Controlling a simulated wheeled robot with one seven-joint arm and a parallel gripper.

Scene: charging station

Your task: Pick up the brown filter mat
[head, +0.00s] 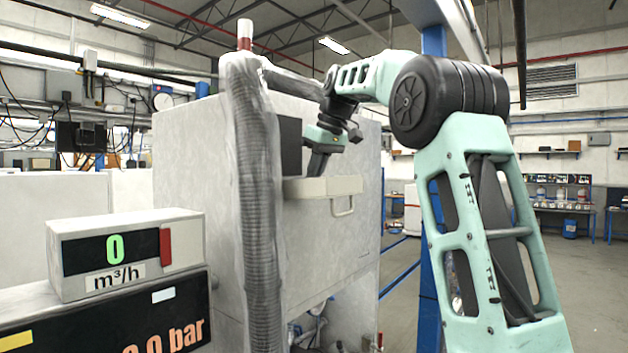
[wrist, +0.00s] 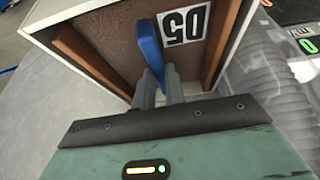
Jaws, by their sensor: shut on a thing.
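The brown filter mat (wrist: 120,42) shows in the wrist view, lying inside a pale-walled drawer (wrist: 62,12). A blue tab (wrist: 149,45) rises from it, beside a white label with black digits (wrist: 184,25). The grey fingers of my gripper (wrist: 157,82) are shut on the blue tab. In the head view my gripper (head: 318,168) reaches down into the open drawer (head: 345,188). There the mat is hidden behind the drawer front. I cannot tell whether the mat is lifted off the drawer floor.
The drawer sticks out of a tall white cabinet (head: 352,248). A ribbed grey hose (head: 250,210) stands close to its left. A flow display (head: 125,255) sits on a pressure panel (head: 105,318) at front left. Open floor lies to the right.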

